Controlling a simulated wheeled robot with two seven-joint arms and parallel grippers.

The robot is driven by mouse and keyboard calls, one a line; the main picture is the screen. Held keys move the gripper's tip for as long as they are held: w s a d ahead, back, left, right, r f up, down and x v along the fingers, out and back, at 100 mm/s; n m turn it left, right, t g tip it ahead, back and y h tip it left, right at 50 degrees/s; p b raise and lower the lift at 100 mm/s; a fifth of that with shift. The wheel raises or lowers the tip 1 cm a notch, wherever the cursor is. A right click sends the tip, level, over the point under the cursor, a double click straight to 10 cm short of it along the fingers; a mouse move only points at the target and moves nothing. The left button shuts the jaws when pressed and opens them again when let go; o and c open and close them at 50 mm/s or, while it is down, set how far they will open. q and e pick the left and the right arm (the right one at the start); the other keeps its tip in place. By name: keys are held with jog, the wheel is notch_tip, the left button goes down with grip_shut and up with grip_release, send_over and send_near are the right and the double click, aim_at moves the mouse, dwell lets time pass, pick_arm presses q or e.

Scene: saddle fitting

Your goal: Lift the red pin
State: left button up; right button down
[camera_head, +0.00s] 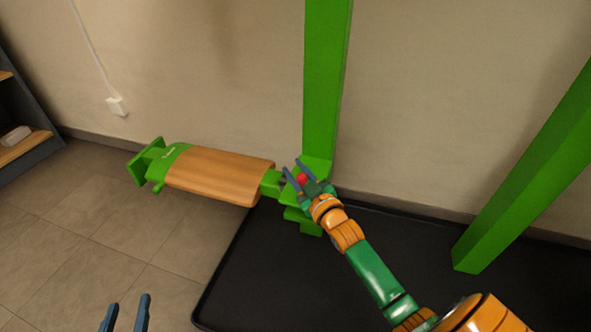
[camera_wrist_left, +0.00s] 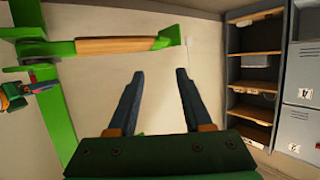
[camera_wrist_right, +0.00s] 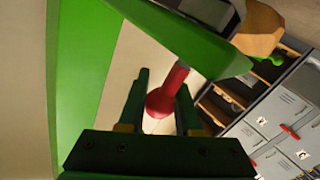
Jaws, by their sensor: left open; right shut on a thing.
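The red pin (camera_head: 303,178) is at the joint between the green post (camera_head: 326,80) and the saddle arm. My right gripper (camera_head: 293,171) is shut on it. In the right wrist view the red pin (camera_wrist_right: 167,95) has a rounded head between the fingers, and its shaft runs up to the green bracket (camera_wrist_right: 185,35). I cannot tell how deep it sits in the bracket. The wooden saddle (camera_head: 217,175) sticks out left from the post. My left gripper (camera_head: 128,303) is open and empty at the bottom left, apart from the saddle, which its wrist view also shows (camera_wrist_left: 110,45).
A second green post (camera_head: 520,170) stands at the right. A black mat (camera_head: 260,270) lies under the posts, with bare tiled floor (camera_head: 85,240) to its left. Shelves (camera_wrist_left: 252,85) and grey lockers (camera_wrist_left: 300,110) stand further off. A beige wall is behind.

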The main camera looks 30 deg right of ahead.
aim_at(304, 179)
pick_arm(q)
jog(key=s+a+f+g+y, duration=0.1)
jog(key=s+f+g, duration=0.3)
jog(key=f, duration=0.2)
jog(key=shift+s+a+f+g+p, duration=0.3)
jog(key=shift+a+f+p, duration=0.05)
jog(key=shift+a+p, duration=0.05)
pick_arm(e)
jog(key=shift+r, duration=0.4)
jog(key=c, duration=0.6)
grip_release()
jog(key=shift+s+a+p, duration=0.1)
jog(key=shift+s+p, duration=0.55)
jog(key=shift+s, duration=0.6)
jog(key=shift+s+a+r+p, duration=0.1)
jog(key=shift+s+p, duration=0.4)
jog(key=shift+s, duration=1.3)
pick_arm(q)
jog(key=s+a+f+g+y, duration=0.1)
jog(key=s+a+f+g, duration=0.1)
jog(key=s+f+g, duration=0.4)
jog(key=shift+s+a+f+n+y, duration=0.25)
jog(key=shift+s+f, duration=0.65)
jog(key=shift+s, duration=0.65)
pick_arm(e)
jog(key=shift+s+a, duration=0.1)
jog(key=shift+s, duration=0.4)
